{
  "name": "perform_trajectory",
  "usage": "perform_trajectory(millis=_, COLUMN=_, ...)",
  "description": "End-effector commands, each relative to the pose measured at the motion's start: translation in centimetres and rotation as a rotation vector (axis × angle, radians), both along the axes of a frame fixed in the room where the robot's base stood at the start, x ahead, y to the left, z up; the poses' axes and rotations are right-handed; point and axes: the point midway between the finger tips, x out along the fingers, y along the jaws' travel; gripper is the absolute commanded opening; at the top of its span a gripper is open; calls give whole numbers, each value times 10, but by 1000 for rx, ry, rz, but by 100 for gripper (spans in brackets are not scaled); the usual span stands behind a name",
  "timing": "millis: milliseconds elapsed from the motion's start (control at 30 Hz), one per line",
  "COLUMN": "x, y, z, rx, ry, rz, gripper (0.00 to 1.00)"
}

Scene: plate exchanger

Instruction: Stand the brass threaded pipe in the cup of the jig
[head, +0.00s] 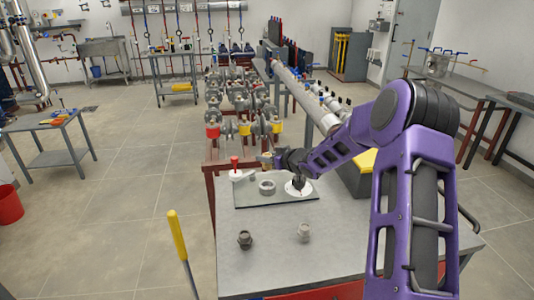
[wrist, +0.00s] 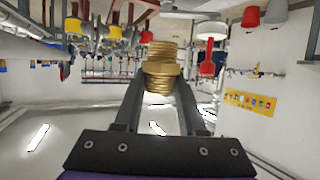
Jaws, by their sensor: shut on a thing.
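The brass threaded pipe (wrist: 161,68) is between my gripper's fingertips (wrist: 160,88) in the wrist view, its ribbed thread showing beyond them. In the head view my gripper (head: 275,158) reaches left above the far part of the bench, with a small brassy bit of the pipe (head: 266,156) at its tip. Below it a flat plate (head: 245,201) lies on the bench. A short grey ring-shaped cup (head: 267,187) stands on the plate, below the gripper and apart from it. A white round disc (head: 298,188) with a dark middle lies right of the cup. The pipe's exact tilt is unclear.
A red-topped white piece (head: 235,166) stands at the plate's left end. Two loose fittings, one dark (head: 245,240) and one grey (head: 304,232), stand on the near bench. Valves and piping (head: 240,105) crowd behind. A yellow-topped box (head: 356,175) is at right.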

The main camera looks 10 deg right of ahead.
Motion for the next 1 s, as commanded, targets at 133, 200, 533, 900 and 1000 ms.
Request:
perform_trajectory(millis=133, x=0, y=0, z=-4, rx=0, ry=-1, rz=2, gripper=0)
perform_trajectory(millis=200, x=0, y=0, z=-7, rx=1, ry=-1, rz=2, gripper=0)
perform_trajectory(millis=533, x=0, y=0, z=-24, rx=1, ry=-1, rz=1, gripper=0)
perform_trajectory(millis=900, x=0, y=0, z=-43, rx=0, ry=-1, rz=2, gripper=0)
perform_trajectory(millis=1000, x=0, y=0, z=-48, rx=0, ry=-1, rz=1, gripper=0)
